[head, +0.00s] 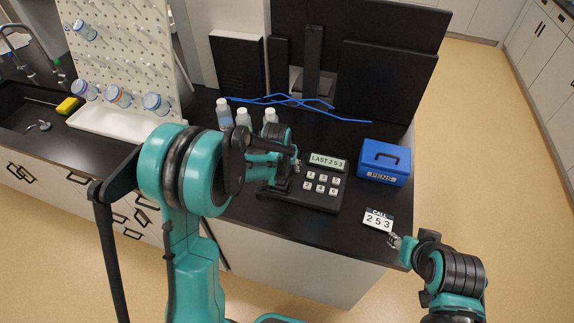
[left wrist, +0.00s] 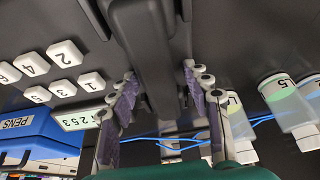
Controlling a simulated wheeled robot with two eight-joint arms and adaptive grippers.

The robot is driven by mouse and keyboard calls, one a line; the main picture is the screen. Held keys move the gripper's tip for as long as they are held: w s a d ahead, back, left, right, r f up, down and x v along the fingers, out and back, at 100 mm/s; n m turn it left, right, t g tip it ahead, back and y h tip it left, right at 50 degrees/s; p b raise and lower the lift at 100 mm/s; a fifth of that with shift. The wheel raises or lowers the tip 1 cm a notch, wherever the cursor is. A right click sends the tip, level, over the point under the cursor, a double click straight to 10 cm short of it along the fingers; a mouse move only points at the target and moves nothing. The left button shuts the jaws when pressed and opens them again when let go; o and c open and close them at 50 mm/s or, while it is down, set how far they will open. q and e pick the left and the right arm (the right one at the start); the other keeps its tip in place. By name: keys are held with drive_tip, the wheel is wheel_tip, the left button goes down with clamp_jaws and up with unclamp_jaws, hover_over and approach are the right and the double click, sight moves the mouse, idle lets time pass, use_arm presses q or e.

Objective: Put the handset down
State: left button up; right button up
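The phone (head: 318,186) is a black desk unit with several white numbered keys and a display reading "LAST 2 5 3". Its keys and display (left wrist: 88,118) also show in the left wrist view. The dark handset (left wrist: 150,50) runs between the two fingers of my left gripper (left wrist: 160,82). In the head view my left gripper (head: 291,172) is at the phone's left side and hides most of the handset. I cannot tell whether its fingers press on the handset or whether the handset rests on the phone. My right gripper (head: 396,241) is at the counter's front right edge, apart from the phone.
A card (head: 378,220) reading "CALL 2 5 3" lies at the front right. A blue box (head: 384,163) labelled "PENS" stands right of the phone. Several bottles (head: 224,114) stand behind my left gripper. A blue cable (head: 345,115) lies before the monitors (head: 385,80).

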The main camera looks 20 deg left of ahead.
use_arm(q)
drive_tip(key=shift+r, duration=0.15)
drive_tip(key=p+v, duration=0.3)
drive_tip(key=v, duration=0.7)
drive_tip(key=shift+s+r, duration=0.1)
drive_tip(key=shift+r, duration=0.3)
drive_tip(key=s+r+t, duration=0.1)
drive_tip(key=s+r, duration=0.2)
drive_tip(key=s, duration=0.8)
drive_tip(key=s+r+t, duration=0.1)
drive_tip(key=s+r, duration=0.3)
drive_tip(key=s, duration=0.6)
drive_tip(key=shift+s+t, duration=0.3)
drive_tip(key=shift+s, duration=0.1)
wheel_tip(320, 180, down, 10)
drive_tip(key=b, duration=0.9)
drive_tip(key=shift+r, duration=0.2)
